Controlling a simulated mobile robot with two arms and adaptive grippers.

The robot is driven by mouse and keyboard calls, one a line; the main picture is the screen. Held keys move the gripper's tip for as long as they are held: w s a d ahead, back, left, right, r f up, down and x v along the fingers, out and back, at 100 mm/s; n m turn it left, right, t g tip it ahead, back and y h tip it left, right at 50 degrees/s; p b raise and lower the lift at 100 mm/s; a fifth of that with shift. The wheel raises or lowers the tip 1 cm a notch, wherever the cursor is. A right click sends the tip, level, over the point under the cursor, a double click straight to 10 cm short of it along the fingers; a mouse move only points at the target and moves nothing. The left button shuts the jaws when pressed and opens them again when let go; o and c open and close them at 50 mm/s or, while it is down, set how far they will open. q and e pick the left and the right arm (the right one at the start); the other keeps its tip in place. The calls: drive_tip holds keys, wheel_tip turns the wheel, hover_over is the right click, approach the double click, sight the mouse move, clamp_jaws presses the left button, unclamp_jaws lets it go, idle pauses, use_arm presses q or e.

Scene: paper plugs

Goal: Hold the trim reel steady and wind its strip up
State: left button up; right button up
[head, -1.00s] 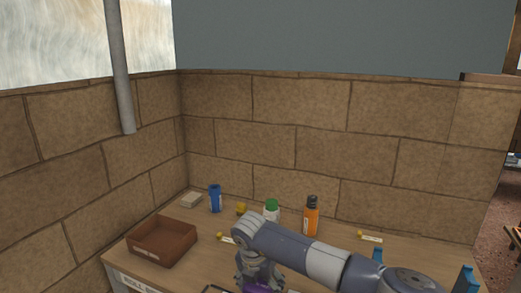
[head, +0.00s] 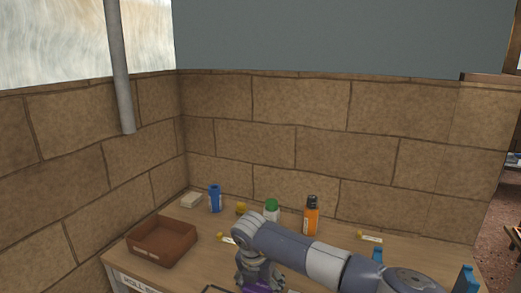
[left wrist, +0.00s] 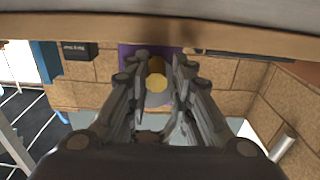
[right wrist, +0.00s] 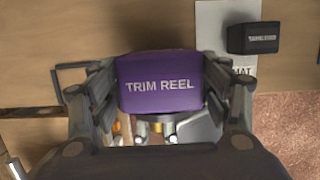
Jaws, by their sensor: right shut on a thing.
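The trim reel is a purple block with white lettering, and it shows between the fingers in the right wrist view (right wrist: 160,84). My right gripper (right wrist: 160,90) is shut on its sides. In the head view the purple reel (head: 262,287) shows only partly, under my right gripper at the bottom edge. In the left wrist view the purple face (left wrist: 128,52) lies beyond my left gripper (left wrist: 161,60). A round gold knob (left wrist: 157,84) sits between the left fingers, which stand apart on either side of it. I cannot make out the strip.
A brown tray (head: 133,248) is at the table's left. Behind are a beige block (head: 191,200), a blue container (head: 215,198), a green-capped bottle (head: 271,207) and an orange bottle (head: 311,216).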

use_arm(q)
drive_tip(key=shift+a+r, duration=0.1)
idle(0.3)
drive_tip(key=shift+w+a+r, duration=0.2)
drive_tip(key=shift+a, duration=0.1)
drive_tip(key=shift+c, duration=1.3)
drive_tip(key=shift+a, duration=0.1)
drive_tip(key=shift+w+a+r, duration=0.1)
drive_tip(key=shift+a+r, duration=0.1)
drive_tip(key=shift+r, duration=0.25)
